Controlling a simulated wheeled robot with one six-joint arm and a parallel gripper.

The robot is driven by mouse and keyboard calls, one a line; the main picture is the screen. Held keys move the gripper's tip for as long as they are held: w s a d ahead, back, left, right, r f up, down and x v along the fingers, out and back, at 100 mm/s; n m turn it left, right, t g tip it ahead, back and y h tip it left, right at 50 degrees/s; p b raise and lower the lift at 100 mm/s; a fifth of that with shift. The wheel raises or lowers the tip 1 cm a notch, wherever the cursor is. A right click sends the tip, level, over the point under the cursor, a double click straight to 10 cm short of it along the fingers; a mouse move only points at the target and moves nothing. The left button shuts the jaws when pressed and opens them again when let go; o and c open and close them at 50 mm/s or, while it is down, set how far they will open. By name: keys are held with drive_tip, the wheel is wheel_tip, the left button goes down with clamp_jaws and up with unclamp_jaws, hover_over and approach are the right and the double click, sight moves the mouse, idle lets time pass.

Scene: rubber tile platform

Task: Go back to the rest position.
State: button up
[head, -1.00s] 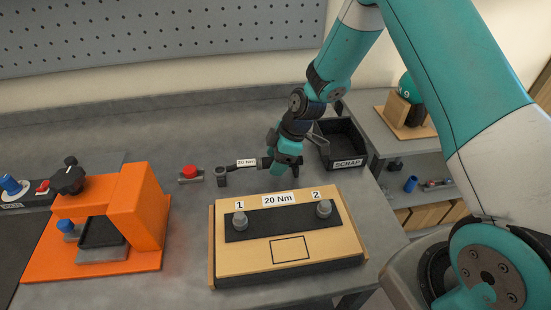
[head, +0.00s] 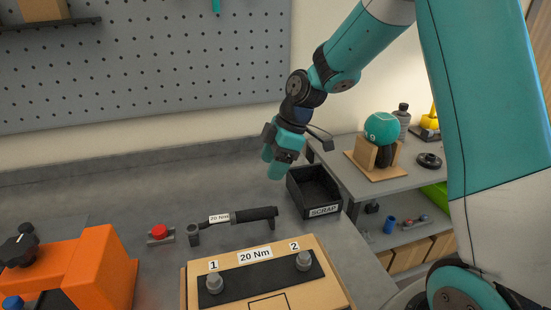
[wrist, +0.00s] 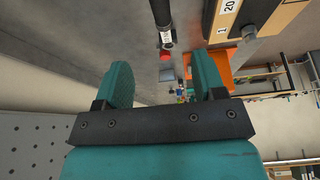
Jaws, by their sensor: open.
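My gripper (head: 279,164) is raised above the back of the grey bench, left of the scrap bin. In the wrist view my gripper (wrist: 162,82) has its two teal fingers apart with nothing between them.
A wooden fixture (head: 230,260) with bolts 1 and 2 stands in front. An orange press (head: 95,270) and a red button (head: 159,231) are at left. The black scrap bin (head: 313,195) is at right, near a side shelf (head: 355,190). A pegboard (head: 170,70) is behind.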

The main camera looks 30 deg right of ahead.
drive_tip(key=shift+v, duration=0.9)
drive_tip(key=s+a+r+m, duration=0.2)
drive_tip(key=s+a, duration=0.1)
drive_tip(key=s, duration=0.5)
drive_tip(key=s+a+r+m, duration=0.2)
drive_tip(key=s+a+m, duration=0.1)
drive_tip(key=s, duration=0.6)
drive_tip(key=s+a+r+m+g, duration=0.1)
drive_tip(key=s+a+r+m, duration=0.2)
drive_tip(key=s+a, duration=0.2)
drive_tip(key=s, duration=0.3)
drive_tip(key=shift+s+a, duration=0.2)
drive_tip(key=shift+s, duration=0.15)
drive_tip(key=shift+r, duration=0.1)
drive_tip(key=shift+c, duration=0.5)
